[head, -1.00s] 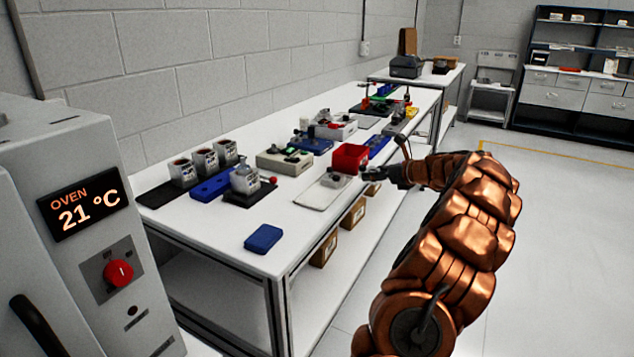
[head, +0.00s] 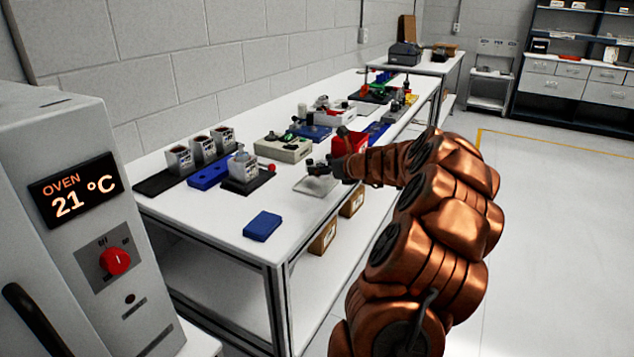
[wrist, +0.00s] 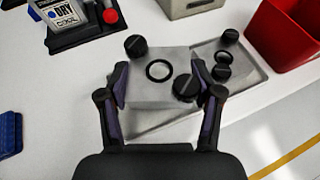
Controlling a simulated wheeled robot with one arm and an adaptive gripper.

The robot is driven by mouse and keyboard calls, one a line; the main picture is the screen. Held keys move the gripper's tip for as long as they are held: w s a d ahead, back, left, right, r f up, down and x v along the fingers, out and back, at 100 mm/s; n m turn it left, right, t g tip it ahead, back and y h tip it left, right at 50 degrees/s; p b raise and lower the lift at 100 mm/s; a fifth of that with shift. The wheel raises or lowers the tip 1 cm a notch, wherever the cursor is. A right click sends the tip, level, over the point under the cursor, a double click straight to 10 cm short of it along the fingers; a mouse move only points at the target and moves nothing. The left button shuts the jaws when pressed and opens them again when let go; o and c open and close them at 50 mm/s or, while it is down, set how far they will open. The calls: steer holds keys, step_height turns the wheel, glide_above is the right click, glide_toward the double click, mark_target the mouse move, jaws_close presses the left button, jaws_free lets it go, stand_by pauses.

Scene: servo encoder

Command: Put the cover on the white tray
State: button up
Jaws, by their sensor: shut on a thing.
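The cover (wrist: 150,91) is a grey square piece with a dark ring on its face and dark round knobs at its corners. My gripper (wrist: 159,78) is shut on it, one finger on each side. The white tray (wrist: 248,77) lies partly beneath and to the right of the cover in the wrist view; I cannot tell whether they touch. A smaller grey part with dark round pieces (wrist: 222,62) sits on the tray. In the head view my gripper (head: 322,167) is over the tray (head: 313,188), and the cover is hard to make out.
A red bin (head: 347,142) stands just behind the tray. A beige device (head: 284,149) and a labelled container on a dark base (head: 243,168) are to the left. A blue box (head: 262,226) lies at the near end of the table, with bare white surface around it.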

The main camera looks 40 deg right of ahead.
mark_target(321, 186)
steer(key=shift+w+a+f, duration=0.2)
steer(key=shift+w+a, duration=0.1)
steer(key=shift+a, duration=0.25)
steer(key=shift+f+b, duration=0.35)
steer(key=shift+f, duration=1.25)
steer(key=shift+f, duration=0.1)
steer(key=o, duration=1.4)
steer(key=shift+s+d+r, duration=0.1)
steer(key=shift+s+r, duration=0.1)
steer(key=v, duration=1.1)
steer(key=shift+s+r+p, duration=0.15)
steer(key=shift+s+p, duration=0.1)
steer(key=shift+p, duration=0.05)
